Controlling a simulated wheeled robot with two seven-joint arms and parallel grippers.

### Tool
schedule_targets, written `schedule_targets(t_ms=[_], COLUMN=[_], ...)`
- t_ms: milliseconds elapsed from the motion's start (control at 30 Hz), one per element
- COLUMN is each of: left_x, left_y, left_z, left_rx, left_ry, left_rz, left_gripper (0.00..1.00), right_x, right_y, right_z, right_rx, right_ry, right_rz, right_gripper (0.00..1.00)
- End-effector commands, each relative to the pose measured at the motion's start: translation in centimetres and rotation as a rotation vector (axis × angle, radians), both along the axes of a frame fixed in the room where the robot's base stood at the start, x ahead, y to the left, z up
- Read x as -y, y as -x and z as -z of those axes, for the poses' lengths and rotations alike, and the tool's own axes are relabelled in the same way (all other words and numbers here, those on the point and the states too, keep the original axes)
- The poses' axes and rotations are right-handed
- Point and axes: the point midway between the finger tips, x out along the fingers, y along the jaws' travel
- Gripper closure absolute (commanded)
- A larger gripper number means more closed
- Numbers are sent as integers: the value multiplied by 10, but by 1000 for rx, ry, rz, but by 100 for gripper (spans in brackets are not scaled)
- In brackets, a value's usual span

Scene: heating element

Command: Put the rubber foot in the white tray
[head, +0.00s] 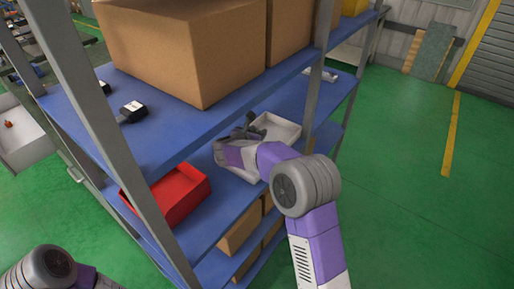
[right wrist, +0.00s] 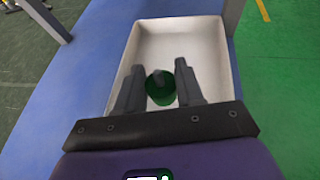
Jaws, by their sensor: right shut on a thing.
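The white tray (head: 283,128) sits on the middle blue shelf of the rack, and it fills much of the right wrist view (right wrist: 212,42). My right gripper (head: 246,128) reaches in over the tray's near end. In the right wrist view, its two dark fingers (right wrist: 160,80) are shut on a small, dark green, round piece (right wrist: 160,92), which looks like the rubber foot. The piece shows against the tray's floor; I cannot tell whether it touches it. In the head view, the piece is not clear. My left gripper is outside the view.
A red bin (head: 176,196) stands on the same shelf, nearer to me. A shelf with large cardboard boxes (head: 190,50) and small dark devices (head: 132,111) is above. Grey rack posts (head: 311,90) stand close to my right arm. Open green floor lies to the right.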

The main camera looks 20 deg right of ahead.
Motion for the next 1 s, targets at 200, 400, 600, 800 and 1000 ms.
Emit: schedule_targets(t_ms=[200, 400, 600, 800, 1000], left_x=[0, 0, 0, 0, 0], left_y=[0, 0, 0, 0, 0], left_z=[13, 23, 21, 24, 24], left_rx=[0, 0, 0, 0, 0], left_ry=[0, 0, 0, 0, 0], left_rz=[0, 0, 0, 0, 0], left_gripper=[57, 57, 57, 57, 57], right_x=[0, -1, -1, -1, -1], right_y=[0, 0, 0, 0, 0], right_z=[28, 54, 52, 57, 56], right_rx=[-1, 1, 3, 2, 2], right_ry=[1, 0, 0, 1, -1], right_rz=[0, -1, -1, -1, 0], right_gripper=[92, 92, 92, 62, 36])
